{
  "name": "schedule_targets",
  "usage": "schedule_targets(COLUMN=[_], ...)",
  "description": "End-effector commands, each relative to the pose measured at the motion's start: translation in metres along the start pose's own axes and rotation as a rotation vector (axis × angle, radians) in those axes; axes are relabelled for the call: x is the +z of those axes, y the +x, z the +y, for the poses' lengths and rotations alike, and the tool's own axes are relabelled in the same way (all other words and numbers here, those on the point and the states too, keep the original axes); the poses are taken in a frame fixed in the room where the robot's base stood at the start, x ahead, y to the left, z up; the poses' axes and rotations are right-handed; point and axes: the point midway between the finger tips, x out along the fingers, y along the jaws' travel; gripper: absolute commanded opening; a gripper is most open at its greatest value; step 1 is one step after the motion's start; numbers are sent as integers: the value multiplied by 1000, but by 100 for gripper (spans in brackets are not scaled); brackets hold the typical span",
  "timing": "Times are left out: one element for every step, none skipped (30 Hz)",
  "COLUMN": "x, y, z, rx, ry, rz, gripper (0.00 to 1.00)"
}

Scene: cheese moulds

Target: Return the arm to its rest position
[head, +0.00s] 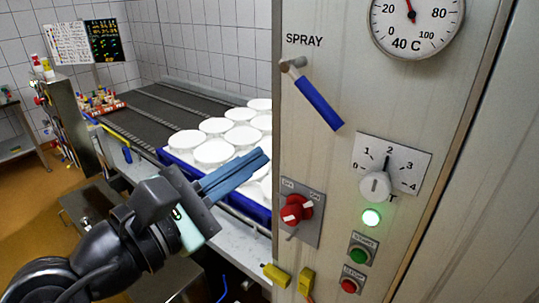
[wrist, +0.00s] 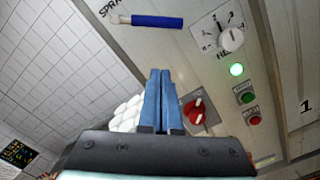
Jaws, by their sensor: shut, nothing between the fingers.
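My gripper (head: 262,158) reaches up and to the right from the lower left in the head view, its two blue fingers pressed together and empty. In the wrist view the closed fingers (wrist: 161,75) point up toward the grey panel (wrist: 210,65). The gripper is in front of the white moulds and left of the panel, and no contact with either can be made out. Parts of my dark arm fill the lower left of the head view.
The panel carries a blue-handled spray lever (head: 318,103), a white dial (head: 375,186), a lit green lamp (head: 371,217), a red rotary switch (head: 296,209), and green and red buttons.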

Motion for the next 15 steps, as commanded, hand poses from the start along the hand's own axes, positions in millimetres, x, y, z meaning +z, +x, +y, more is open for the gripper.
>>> schedule_targets(x=[-2,-1,-1,-1,-1,1,2,3,6,8,12,17,22,27,35], y=[-7,-10,-13,-15,-16,-16,-14,-12,-8,-4,0,6,10,14,18], z=[0,0,0,0,1,1,2,3,6,8,11,15,19,23,29], rx=[3,3,3,2,3,8,14,23,42,57,78,108,133,160,197], ry=[1,1,0,0,2,25,52,90,159,223,299,416,511,611,747], rz=[2,1,1,1,2,5,9,15,26,37,51,72,91,112,144], gripper=[0,0,0,0,0,0,0,0,0,0,0,0,0,0,0])
